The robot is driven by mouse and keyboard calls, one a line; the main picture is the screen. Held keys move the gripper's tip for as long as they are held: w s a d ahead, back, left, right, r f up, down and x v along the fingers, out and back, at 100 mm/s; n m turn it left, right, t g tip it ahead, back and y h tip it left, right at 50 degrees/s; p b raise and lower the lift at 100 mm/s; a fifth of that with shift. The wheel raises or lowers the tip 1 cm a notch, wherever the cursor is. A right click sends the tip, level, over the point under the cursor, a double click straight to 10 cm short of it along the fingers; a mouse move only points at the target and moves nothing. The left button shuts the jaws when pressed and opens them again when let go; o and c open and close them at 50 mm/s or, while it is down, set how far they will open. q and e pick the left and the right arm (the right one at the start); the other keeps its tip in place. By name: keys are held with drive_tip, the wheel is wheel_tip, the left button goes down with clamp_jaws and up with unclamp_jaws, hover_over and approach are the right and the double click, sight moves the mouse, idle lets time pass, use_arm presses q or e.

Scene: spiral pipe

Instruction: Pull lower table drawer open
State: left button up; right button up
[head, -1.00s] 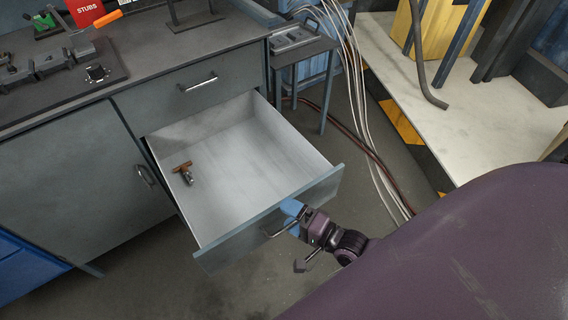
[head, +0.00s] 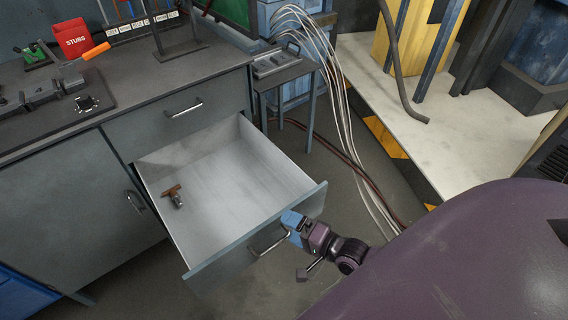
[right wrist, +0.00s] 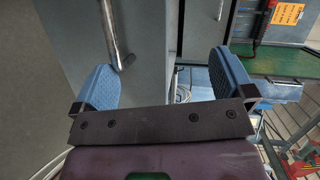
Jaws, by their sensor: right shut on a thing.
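The lower drawer (head: 235,170) of the grey table is pulled far out, with its pale inside showing. Its metal bar handle (head: 268,242) is on the front panel, and it also shows in the right wrist view (right wrist: 112,35). My left gripper is not in view.
A T-shaped brown and metal part (head: 174,196) lies in the drawer. A closed upper drawer (head: 180,120) is above it, and a cupboard door (head: 70,210) is left. Cables (head: 350,150) run along the floor at right. A small side table (head: 285,72) stands beside the cabinet.

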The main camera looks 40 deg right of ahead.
drive_tip(key=shift+s+d+r, duration=0.1)
drive_tip(key=shift+d+r, duration=0.05)
drive_tip(key=shift+r, duration=0.45)
drive_tip(key=shift+c, duration=0.4)
drive_tip(key=shift+s+d+f, duration=0.1)
drive_tip(key=shift+s+f, duration=0.1)
drive_tip(key=shift+s, duration=0.55)
drive_tip(key=c, duration=0.8)
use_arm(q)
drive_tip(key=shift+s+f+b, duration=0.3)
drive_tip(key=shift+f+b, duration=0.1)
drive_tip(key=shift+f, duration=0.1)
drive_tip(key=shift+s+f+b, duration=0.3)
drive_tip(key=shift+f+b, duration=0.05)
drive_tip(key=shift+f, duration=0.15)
use_arm(e)
drive_tip(key=shift+s+d+f, duration=0.45)
drive_tip(key=shift+s+d, duration=0.2)
drive_tip(key=shift+s, duration=0.85)
drive_tip(key=shift+s+d+f, duration=0.4)
drive_tip(key=shift+s+d, duration=0.3)
drive_tip(key=shift+s, duration=0.75)
drive_tip(key=shift+s+d+f, duration=0.45)
drive_tip(key=shift+s+d, duration=0.2)
drive_tip(key=shift+s, duration=0.85)
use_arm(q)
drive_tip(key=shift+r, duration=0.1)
